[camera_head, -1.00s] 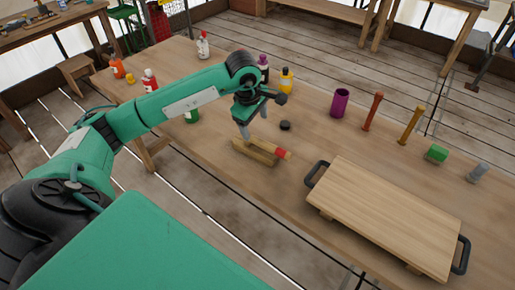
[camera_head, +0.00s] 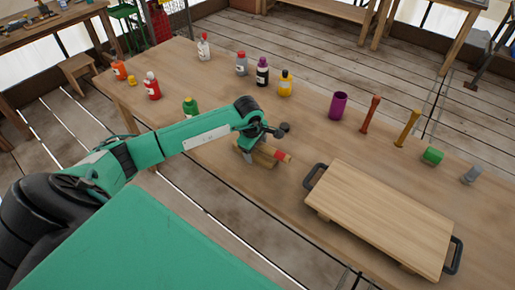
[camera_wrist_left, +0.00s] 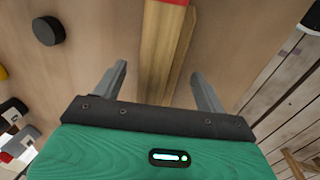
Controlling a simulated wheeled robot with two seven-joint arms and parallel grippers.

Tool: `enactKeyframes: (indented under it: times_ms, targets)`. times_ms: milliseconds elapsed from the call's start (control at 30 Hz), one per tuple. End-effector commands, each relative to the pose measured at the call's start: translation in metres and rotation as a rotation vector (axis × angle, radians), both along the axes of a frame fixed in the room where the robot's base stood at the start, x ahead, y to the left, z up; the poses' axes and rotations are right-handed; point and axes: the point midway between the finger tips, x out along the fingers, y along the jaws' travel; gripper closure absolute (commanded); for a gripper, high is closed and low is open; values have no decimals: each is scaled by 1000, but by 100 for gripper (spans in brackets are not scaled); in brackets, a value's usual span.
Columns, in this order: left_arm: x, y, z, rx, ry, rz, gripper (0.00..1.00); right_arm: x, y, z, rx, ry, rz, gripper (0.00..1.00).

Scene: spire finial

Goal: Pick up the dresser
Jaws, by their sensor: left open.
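A light wooden bar with a red end, which seems to be the dresser (camera_head: 270,151), lies on a wooden piece on the table. In the left wrist view the dresser (camera_wrist_left: 160,45) runs up the picture, its red end at the top edge. A second wooden strip shows along its right side. My left gripper (camera_head: 247,155) is at the dresser's end away from the red part, partly hiding it. In the left wrist view my left gripper (camera_wrist_left: 160,82) is open, one finger on each side of the wood, with gaps showing. My right gripper is not in view.
A black puck (camera_head: 284,127) lies just behind the dresser. A wooden board with black handles (camera_head: 385,215) stands to the right. The table between is clear.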

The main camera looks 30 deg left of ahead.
Motion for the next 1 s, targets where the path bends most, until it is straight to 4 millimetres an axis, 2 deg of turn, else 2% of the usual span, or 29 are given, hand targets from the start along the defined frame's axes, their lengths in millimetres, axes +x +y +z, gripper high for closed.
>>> enactKeyframes:
  times_ms: [267,367,567,833,867,1000]
  targets:
    - [1,0,-6,1,0,0,27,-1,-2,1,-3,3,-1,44]
    - [1,0,-6,1,0,0,42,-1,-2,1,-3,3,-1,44]
    - [1,0,-6,1,0,0,82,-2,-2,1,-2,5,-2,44]
    - [1,0,-4,0,-2,0,83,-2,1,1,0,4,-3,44]
    - [2,0,-3,0,-2,0,87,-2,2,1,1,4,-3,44]
    - [2,0,6,0,-4,0,87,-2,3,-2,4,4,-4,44]
